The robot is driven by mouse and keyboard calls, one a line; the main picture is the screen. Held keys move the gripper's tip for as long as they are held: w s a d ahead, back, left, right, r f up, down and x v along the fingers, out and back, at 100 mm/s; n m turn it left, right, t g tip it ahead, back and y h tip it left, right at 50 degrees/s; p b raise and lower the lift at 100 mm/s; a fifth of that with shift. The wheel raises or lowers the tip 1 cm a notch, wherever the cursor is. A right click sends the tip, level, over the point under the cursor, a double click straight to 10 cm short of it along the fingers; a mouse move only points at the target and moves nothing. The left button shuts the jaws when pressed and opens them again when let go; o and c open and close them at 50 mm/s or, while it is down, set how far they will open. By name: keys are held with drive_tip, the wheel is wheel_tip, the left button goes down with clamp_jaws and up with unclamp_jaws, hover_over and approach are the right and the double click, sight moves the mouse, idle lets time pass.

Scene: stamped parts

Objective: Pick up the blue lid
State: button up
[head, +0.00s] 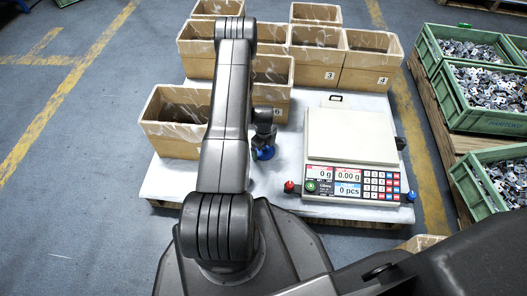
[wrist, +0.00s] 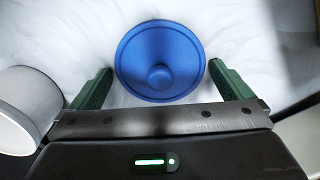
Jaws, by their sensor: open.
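The blue lid (wrist: 160,50) is a round disc with a small knob in its middle. In the wrist view it lies on a white wrapped surface, between the two green fingers of my gripper (wrist: 160,88). The fingers are apart, with the lid's sides close to both fingertips; I cannot tell whether they touch it. In the head view the lid (head: 264,153) shows as a small blue patch below the end of my arm, left of the scale. My gripper is mostly hidden there by my arm.
A white round container (wrist: 30,105) stands left of my gripper in the wrist view. A scale (head: 350,150) stands right of the lid. Several cardboard boxes (head: 172,140) stand behind and left. Green crates (head: 465,125) of metal parts stand at the far right.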

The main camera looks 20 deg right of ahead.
drive_tip(key=shift+c, duration=0.2)
drive_tip(key=c, duration=0.7)
drive_tip(key=shift+o, duration=0.2)
drive_tip(key=shift+r, duration=0.15)
